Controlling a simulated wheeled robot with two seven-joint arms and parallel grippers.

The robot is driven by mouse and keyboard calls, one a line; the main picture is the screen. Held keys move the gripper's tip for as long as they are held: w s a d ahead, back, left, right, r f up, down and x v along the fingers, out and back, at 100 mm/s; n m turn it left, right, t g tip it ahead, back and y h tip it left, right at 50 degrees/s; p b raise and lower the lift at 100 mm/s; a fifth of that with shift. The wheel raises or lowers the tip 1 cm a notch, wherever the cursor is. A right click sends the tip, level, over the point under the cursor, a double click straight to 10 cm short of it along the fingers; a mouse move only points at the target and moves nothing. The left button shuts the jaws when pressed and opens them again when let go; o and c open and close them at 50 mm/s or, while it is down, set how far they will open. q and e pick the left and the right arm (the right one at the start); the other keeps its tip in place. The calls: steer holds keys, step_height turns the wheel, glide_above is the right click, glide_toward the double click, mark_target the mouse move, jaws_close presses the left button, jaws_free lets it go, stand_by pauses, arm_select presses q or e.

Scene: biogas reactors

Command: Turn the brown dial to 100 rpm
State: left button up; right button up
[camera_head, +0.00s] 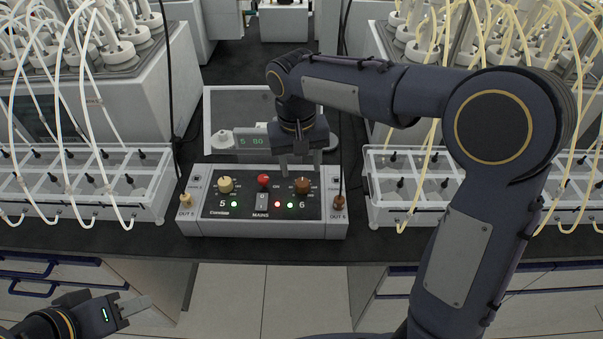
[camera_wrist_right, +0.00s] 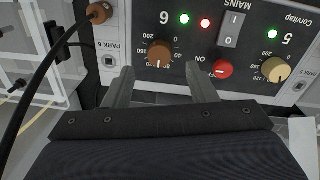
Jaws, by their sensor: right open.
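The brown dial (camera_head: 302,186) sits on the right part of the control box's front panel (camera_head: 262,232), above the number 6. In the right wrist view the brown dial (camera_wrist_right: 159,54) has a light pointer mark toward the picture's bottom; printed scale numbers surround it. My right gripper (camera_head: 300,168) is open, pointing down just behind and above the dial. In the right wrist view its two fingers (camera_wrist_right: 162,84) are apart, one on either side of the dial in the picture, with nothing between them; contact is not visible. My left gripper (camera_head: 136,306) is low at the left, away from the box.
A cream dial (camera_head: 225,185), red knob (camera_head: 264,180) and mains switch (camera_head: 262,201) share the panel. A display (camera_head: 252,141) stands behind, reading about 5 80.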

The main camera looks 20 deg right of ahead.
step_height(320, 180, up, 3)
steer(key=shift+a+f, duration=0.1)
steer(key=shift+f, duration=0.1)
stand_by(0.4)
steer(key=s+d+r+t+y, duration=0.25)
steer(key=s+d, duration=0.55)
steer(key=s, duration=0.4)
steer(key=s+f+t+y, duration=0.2)
steer(key=s+f, duration=0.3)
steer(key=s, duration=0.5)
steer(key=shift+s+f+m+t, duration=0.2)
steer(key=shift+f+m+t, duration=0.1)
steer(key=shift+t, duration=0.25)
steer(key=shift+a, duration=0.1)
steer(key=shift+c, duration=0.2)
